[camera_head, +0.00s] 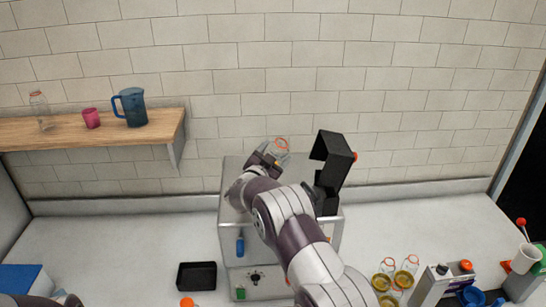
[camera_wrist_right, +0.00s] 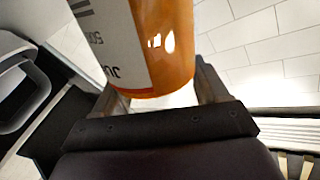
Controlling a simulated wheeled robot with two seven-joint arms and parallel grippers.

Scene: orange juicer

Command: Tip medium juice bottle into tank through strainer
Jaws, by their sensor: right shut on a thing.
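My right gripper (camera_head: 266,158) is above the back of the steel juicer (camera_head: 235,190), its arm reaching in from the bottom. In the right wrist view the bottle (camera_wrist_right: 165,50) is orange with a white label and sits between the fingers (camera_wrist_right: 160,95). The bottle's exact tilt is hard to tell. The tank opening and strainer cannot be made out; my arm covers much of the juicer top. My left gripper is not in view.
A black chute (camera_head: 333,158) rises right of the held bottle. A shelf (camera_head: 60,133) holds a blue jug (camera_head: 131,107), a pink cup (camera_head: 91,118) and a clear bottle (camera_head: 40,110). A black tray (camera_head: 197,276) and several jars (camera_head: 382,281) stand on the counter. Left counter is mostly clear.

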